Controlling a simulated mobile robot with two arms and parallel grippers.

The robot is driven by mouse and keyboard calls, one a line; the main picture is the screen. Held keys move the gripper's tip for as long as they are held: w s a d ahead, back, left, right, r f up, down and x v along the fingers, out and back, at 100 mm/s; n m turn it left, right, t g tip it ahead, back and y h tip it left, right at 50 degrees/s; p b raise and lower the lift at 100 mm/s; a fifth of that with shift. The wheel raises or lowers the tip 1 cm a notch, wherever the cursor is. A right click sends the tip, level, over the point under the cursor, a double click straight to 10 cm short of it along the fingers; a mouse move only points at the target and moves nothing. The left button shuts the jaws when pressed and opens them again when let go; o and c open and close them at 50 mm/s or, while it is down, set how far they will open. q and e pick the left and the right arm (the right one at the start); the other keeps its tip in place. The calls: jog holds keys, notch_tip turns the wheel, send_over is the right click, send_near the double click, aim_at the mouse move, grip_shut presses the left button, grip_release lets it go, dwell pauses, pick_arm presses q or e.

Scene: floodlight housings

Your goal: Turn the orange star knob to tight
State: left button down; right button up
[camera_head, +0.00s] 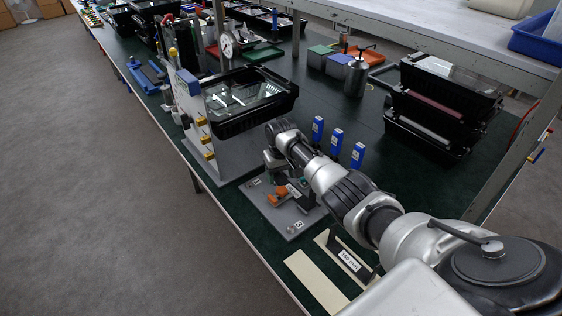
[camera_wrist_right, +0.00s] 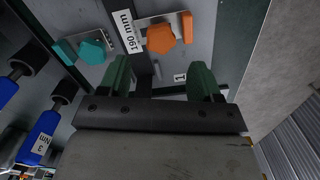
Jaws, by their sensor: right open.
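The orange star knob (camera_wrist_right: 161,40) sits on a grey bracket near the top of the right wrist view. My right gripper (camera_wrist_right: 160,82) is open, with its two green fingertips apart and nothing between them. The knob lies just beyond the fingertips, roughly centred between them and not gripped. A teal knob (camera_wrist_right: 93,48) is to the left of the orange one. In the head view orange parts (camera_head: 280,192) show on the grey fixture plate (camera_head: 291,226), beside my right gripper, whose fingers are partly hidden by the wrist. My left gripper is not in view.
A "190 mm" label (camera_wrist_right: 127,32) is between the two knobs. Blue-handled tools (camera_head: 337,140) stand behind the fixture. A black tray (camera_head: 240,116) stands beyond it, and stacked black trays (camera_head: 436,105) are at right. Pale strips (camera_head: 316,281) lie at the table's front edge.

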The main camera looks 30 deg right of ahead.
aim_at(281, 188)
notch_tip(281, 188, up, 5)
jog(key=shift+r, duration=0.15)
dwell(0.6)
